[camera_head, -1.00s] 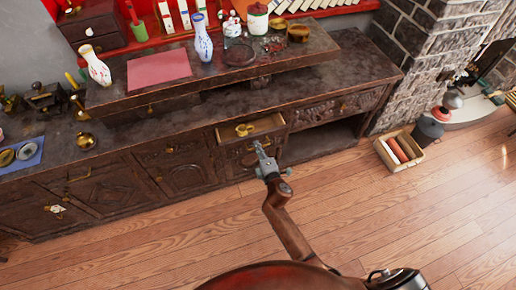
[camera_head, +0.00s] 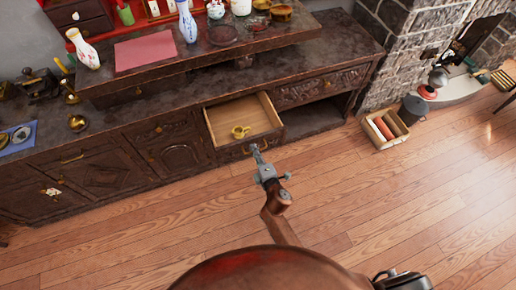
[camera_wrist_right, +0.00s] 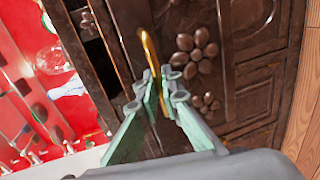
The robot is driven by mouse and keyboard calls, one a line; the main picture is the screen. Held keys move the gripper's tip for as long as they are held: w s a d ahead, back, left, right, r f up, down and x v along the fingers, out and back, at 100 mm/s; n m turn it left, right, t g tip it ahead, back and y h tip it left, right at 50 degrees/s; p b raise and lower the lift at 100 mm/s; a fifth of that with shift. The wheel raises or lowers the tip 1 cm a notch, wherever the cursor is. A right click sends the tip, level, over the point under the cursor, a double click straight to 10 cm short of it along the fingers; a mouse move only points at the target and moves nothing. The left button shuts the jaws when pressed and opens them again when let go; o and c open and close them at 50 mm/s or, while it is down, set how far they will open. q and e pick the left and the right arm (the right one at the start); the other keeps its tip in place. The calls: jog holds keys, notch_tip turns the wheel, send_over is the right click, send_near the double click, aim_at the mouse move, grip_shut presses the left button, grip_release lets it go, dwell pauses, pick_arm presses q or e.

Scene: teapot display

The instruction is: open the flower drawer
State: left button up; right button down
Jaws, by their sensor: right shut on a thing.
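The flower drawer (camera_head: 259,107) is pulled out of the dark wooden cabinet, and its pale wooden inside shows in the head view. A small gold object (camera_head: 240,131) lies in it near the front. My right gripper (camera_head: 256,150) is at the drawer's front. In the right wrist view its fingers (camera_wrist_right: 155,88) are shut on the gold handle (camera_wrist_right: 150,50), beside carved flowers (camera_wrist_right: 197,50) on dark wood. The fingers hide part of the handle. My left gripper is not in view.
The cabinet top holds a raised shelf with a pink cloth (camera_head: 150,50), a white vase (camera_head: 84,50) and a blue-patterned vase (camera_head: 187,22). A wooden crate (camera_head: 386,131) and a dark bucket (camera_head: 412,109) stand on the floor at right. The wooden floor (camera_head: 400,210) before the cabinet is mostly clear.

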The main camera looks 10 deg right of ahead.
jog(key=c, duration=2.5)
grip_release()
jog(key=shift+c, duration=0.2)
jog(key=o, duration=0.3)
jog(key=shift+o, duration=0.7)
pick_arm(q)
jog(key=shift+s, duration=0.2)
pick_arm(e)
jog(key=v, duration=1.2)
